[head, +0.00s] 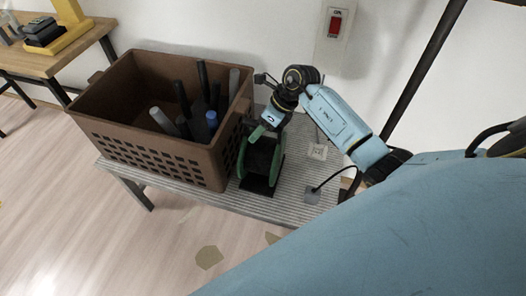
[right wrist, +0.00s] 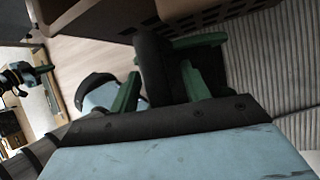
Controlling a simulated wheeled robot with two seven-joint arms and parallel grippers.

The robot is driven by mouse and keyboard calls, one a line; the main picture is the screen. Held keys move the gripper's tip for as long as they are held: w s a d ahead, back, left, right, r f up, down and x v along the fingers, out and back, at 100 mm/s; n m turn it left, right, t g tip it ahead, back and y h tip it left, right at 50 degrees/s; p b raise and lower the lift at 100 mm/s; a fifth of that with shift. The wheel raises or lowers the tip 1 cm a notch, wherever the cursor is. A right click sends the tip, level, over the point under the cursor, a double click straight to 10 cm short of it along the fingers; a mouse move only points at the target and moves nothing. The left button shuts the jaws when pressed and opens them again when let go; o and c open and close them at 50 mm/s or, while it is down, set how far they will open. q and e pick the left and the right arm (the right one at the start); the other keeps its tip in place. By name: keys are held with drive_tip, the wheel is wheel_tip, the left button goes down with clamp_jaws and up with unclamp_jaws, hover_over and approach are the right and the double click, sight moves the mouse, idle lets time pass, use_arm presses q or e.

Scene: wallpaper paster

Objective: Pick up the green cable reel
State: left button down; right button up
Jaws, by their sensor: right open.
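The green cable reel (head: 244,160), green-rimmed with a black middle, stands on the ribbed bench, close to the right side of the brown crate. My right gripper (head: 262,130) is over the reel's upper end, pointing down, and covers part of it. In the right wrist view its green fingers (right wrist: 160,90) are spread apart. A dark rounded part lies between or just beyond them, with a green piece beside it that looks like the reel; I cannot tell whether they touch. A dark and pale-blue arm end at the left of that view may be my left gripper (right wrist: 20,76); its fingers are unclear.
The brown crate (head: 150,144) holds several dark and grey rods and a blue-tipped one. The ribbed bench (head: 285,205) also carries a small pale block (head: 318,151) and a grey piece with a black cable (head: 312,195). A red wall switch (head: 336,24) is behind.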

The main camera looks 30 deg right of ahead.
drive_tip(key=shift+f, duration=0.25)
drive_tip(key=shift+c, duration=0.4)
clamp_jaws()
idle(1.1)
drive_tip(key=shift+d, duration=0.1)
